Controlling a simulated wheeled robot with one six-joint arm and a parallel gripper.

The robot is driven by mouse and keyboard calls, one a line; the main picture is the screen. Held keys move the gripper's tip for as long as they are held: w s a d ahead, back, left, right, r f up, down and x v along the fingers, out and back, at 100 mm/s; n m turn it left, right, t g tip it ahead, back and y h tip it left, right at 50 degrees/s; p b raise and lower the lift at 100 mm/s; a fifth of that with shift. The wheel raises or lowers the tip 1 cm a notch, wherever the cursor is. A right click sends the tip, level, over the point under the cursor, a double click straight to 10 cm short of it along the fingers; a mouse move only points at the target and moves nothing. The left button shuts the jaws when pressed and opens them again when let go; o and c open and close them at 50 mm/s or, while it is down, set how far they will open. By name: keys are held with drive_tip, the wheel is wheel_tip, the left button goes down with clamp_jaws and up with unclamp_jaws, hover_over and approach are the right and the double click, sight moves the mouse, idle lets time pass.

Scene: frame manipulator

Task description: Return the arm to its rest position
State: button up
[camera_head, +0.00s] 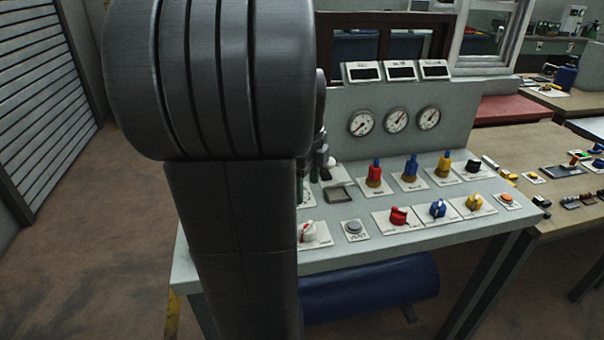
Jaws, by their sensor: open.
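My arm, large and dark grey, fills the left-centre of the view in front of the control panel (350,236). At its right edge a small dark part of my gripper (325,158) shows above the panel's left portion. Most of the gripper is hidden behind the arm. The jaws are open, and nothing is seen held in them.
The panel carries red (374,174), blue (410,168) and yellow (444,164) levers, several knobs and gauges (396,120). A blue cylinder (370,287) is below. A wooden bench (560,185) stands right. Open floor (90,250) lies left.

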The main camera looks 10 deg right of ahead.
drive_tip(key=f, duration=1.3)
drive_tip(key=shift+w+d+f, duration=0.15)
drive_tip(key=shift+w+f, duration=0.1)
drive_tip(key=shift+f, duration=0.15)
drive_tip(key=shift+r, duration=0.1)
drive_tip(key=shift+f+b, duration=0.3)
drive_tip(key=shift+f, duration=0.05)
drive_tip(key=shift+r+n, duration=0.2)
drive_tip(key=shift+n, duration=0.3)
drive_tip(key=shift+r+n, duration=0.1)
drive_tip(key=shift+n, duration=0.6)
drive_tip(key=n, duration=0.6)
drive_tip(key=shift+n, duration=0.4)
drive_tip(key=n, duration=0.5)
drive_tip(key=shift+d+y, duration=0.1)
drive_tip(key=shift+y, duration=0.2)
drive_tip(key=shift+n+b, duration=0.45)
drive_tip(key=shift+n, duration=1.55)
